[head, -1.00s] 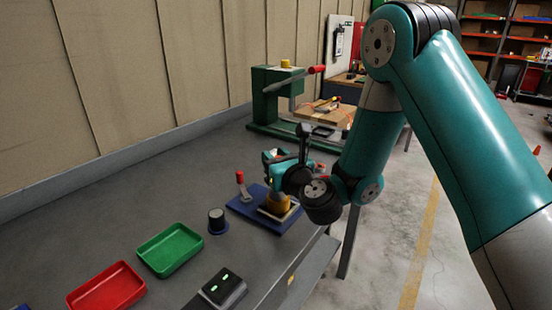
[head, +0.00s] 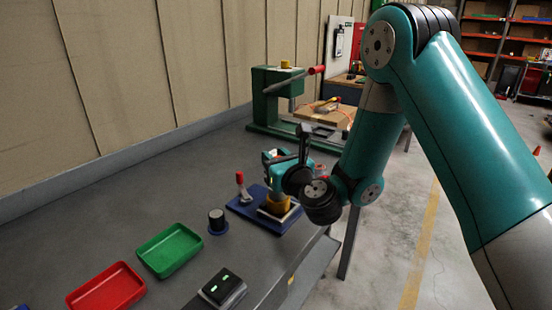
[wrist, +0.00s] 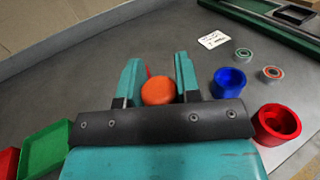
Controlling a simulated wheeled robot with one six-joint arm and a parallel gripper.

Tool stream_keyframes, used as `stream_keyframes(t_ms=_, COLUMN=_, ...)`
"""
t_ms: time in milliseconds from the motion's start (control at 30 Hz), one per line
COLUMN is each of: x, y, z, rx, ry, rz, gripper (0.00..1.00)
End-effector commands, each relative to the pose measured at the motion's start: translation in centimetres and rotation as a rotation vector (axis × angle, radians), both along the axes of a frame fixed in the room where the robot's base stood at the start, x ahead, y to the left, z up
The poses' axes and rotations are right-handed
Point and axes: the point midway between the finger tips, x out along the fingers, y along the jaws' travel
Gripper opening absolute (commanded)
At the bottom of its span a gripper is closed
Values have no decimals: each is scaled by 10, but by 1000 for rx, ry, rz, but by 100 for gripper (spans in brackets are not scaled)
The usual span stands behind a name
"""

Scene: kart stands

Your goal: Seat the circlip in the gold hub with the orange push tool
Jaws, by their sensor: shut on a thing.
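My gripper (head: 276,178) is over the gold hub (head: 278,205), which stands on a blue base plate (head: 241,208) on the bench. In the wrist view, my gripper (wrist: 157,76) is shut on the orange push tool (wrist: 158,92), whose round orange top shows between the two teal fingers. The tool's lower end is hidden, so I cannot tell whether it touches the hub. The circlip cannot be made out in either view.
A red-handled clamp (head: 240,182) stands on the plate. A dark peg (head: 217,219), green tray (head: 170,249) and red tray (head: 106,289) lie nearby. A green press (head: 266,100) stands behind. Blue (wrist: 228,82) and red (wrist: 277,124) cups are right in the wrist view.

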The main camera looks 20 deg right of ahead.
Motion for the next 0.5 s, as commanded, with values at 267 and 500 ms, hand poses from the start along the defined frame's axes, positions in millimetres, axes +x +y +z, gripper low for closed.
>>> stream_keyframes(t_ms=267, x=-1, y=0, z=20, rx=-2, ry=4, rz=1, gripper=7)
stream_keyframes(t_ms=500, x=0, y=0, z=41, rx=-1, ry=2, rz=0, gripper=7)
